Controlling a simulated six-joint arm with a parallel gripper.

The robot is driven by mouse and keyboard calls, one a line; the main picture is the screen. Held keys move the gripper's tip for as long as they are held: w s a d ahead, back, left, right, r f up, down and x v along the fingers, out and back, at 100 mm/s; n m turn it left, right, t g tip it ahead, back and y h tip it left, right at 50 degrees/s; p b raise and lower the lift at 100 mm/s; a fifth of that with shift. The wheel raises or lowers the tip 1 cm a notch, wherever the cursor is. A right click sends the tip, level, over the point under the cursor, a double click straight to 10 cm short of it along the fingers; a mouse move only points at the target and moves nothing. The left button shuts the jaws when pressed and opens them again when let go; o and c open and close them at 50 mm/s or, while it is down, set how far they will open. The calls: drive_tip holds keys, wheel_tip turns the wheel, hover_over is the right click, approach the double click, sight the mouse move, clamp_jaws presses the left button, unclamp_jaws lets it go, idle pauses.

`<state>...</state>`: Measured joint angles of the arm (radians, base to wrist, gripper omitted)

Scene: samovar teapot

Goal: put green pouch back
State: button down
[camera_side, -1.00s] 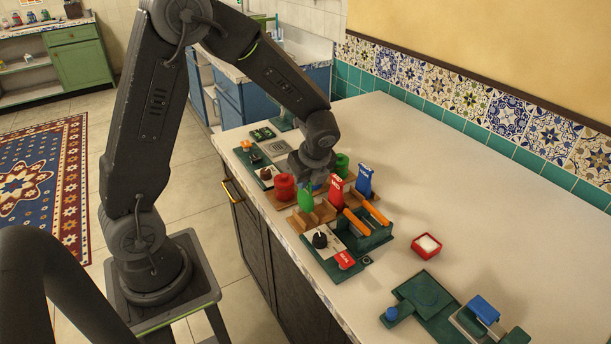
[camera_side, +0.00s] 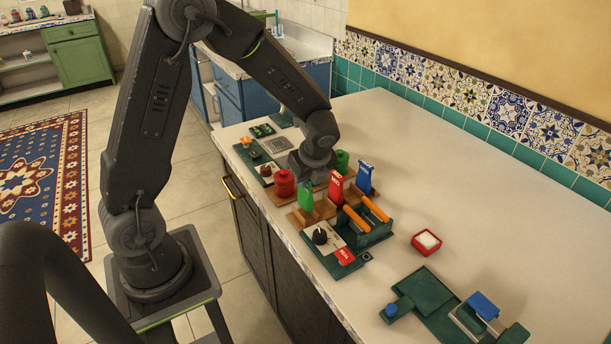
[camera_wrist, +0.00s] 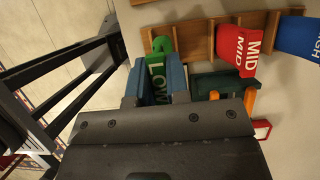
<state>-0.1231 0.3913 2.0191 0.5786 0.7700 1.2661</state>
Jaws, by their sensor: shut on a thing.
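The green pouch (camera_side: 306,196), marked LOW, stands upright at the near end of the wooden rack (camera_side: 325,206). In the wrist view the green pouch (camera_wrist: 156,72) sits between the blue finger pads of my gripper (camera_wrist: 158,80), which is shut on it. The red MID pouch (camera_side: 336,187) and the blue HIGH pouch (camera_side: 364,177) stand in the rack beyond the green one. Whether the green pouch's base is seated in its slot cannot be told.
A red canister (camera_side: 285,183) and a green canister (camera_side: 342,162) stand close to my gripper. A dark green holder with orange bars (camera_side: 367,219) and a panel with a black knob (camera_side: 320,236) are in front.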

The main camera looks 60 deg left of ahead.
sight(304, 191)
drive_tip(key=shift+f, duration=0.3)
idle(0.4)
drive_tip(key=shift+f, duration=0.75)
drive_tip(key=shift+f, duration=0.65)
idle(0.4)
drive_tip(key=c, duration=1)
unclamp_jaws()
drive_tip(key=shift+r, duration=0.1)
drive_tip(key=v, duration=1.3)
drive_tip(key=s+d+r+n+t+h, duration=0.1)
drive_tip(key=s+d+r+n+t, duration=0.1)
drive_tip(key=s+n, duration=0.3)
drive_tip(key=s+d+r+n+t+h, duration=0.1)
drive_tip(key=s+d+r+n+h, duration=0.1)
drive_tip(key=s+r+n, duration=0.2)
drive_tip(key=s+d+r+n+t+h, duration=0.1)
drive_tip(key=s+d+r+n+t, duration=0.1)
drive_tip(key=s+n, duration=0.5)
drive_tip(key=shift+d+r+n+t+h, duration=0.35)
drive_tip(key=shift+r+n, duration=0.4)
drive_tip(key=shift+n, duration=0.25)
